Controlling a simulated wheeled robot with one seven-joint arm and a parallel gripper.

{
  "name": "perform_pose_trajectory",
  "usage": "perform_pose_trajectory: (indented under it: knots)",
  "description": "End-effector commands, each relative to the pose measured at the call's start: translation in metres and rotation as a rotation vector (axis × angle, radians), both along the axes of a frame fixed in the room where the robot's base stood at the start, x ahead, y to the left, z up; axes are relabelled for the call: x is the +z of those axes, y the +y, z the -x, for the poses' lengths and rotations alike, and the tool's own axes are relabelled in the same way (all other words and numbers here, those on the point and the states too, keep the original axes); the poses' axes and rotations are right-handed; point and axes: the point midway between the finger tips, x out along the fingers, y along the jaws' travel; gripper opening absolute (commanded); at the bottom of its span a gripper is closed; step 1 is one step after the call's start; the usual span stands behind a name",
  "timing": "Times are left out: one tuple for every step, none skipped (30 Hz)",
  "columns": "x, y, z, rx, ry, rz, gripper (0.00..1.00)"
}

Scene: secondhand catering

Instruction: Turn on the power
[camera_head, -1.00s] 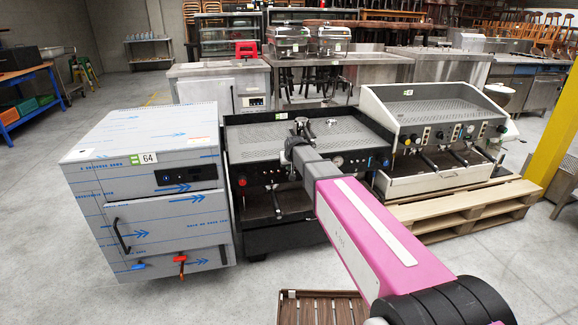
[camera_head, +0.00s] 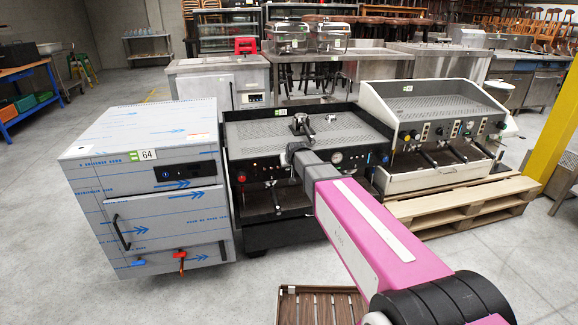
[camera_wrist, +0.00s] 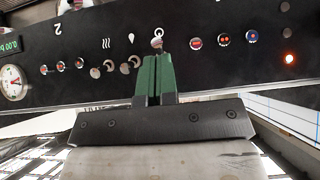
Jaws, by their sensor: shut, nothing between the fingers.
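The black espresso machine (camera_head: 262,141) stands between the wrapped steel cabinet and a white-sided machine. Its dark front panel (camera_wrist: 222,24) fills the upper wrist view. A small silver knob (camera_wrist: 157,43) sits below a white ring symbol there. My gripper (camera_wrist: 154,58) has green fingers, shut together and empty, with their tips right at this knob. I cannot tell whether they touch it. In the head view my arm hides the fingers and the knob.
The steel cabinet (camera_head: 140,130) is left; the white-sided machine (camera_head: 440,104) on pallets (camera_head: 470,205) is right. A slatted wooden piece (camera_head: 318,306) lies low in front.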

Motion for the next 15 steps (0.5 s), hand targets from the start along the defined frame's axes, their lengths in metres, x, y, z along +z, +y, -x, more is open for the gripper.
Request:
perform_pose_trajectory:
  knots:
    - [0.002, 0.000, 0.000, 0.000, 0.000, 0.000, 0.00]
    - [0.003, 0.000, 0.000, 0.000, 0.000, 0.000, 0.00]
    - [0.005, 0.000, 0.000, 0.000, 0.000, 0.000, 0.00]
    - [0.006, 0.000, 0.000, 0.000, 0.000, 0.000, 0.00]
    - [0.007, 0.000, 0.000, 0.000, -0.001, 0.000, 0.00]
    - [0.009, 0.000, 0.000, 0.000, -0.001, 0.000, 0.00]
    - [0.010, 0.000, 0.000, 0.000, -0.001, 0.000, 0.00]
    - [0.011, 0.000, 0.000, 0.000, -0.001, 0.000, 0.00]
    - [0.013, 0.000, 0.000, 0.000, 0.000, 0.000, 0.00]
    - [0.013, 0.000, 0.000, 0.000, 0.000, 0.000, 0.00]
    - [0.014, 0.000, 0.000, 0.000, 0.000, 0.000, 0.00]
    - [0.014, 0.000, 0.000, 0.000, 0.000, 0.000, 0.00]
    - [0.014, 0.000, 0.000, 0.000, 0.000, 0.000, 0.00]
    - [0.014, 0.000, 0.000, 0.000, 0.000, 0.000, 0.00]
    - [0.014, 0.000, 0.000, 0.000, 0.000, 0.000, 0.00]
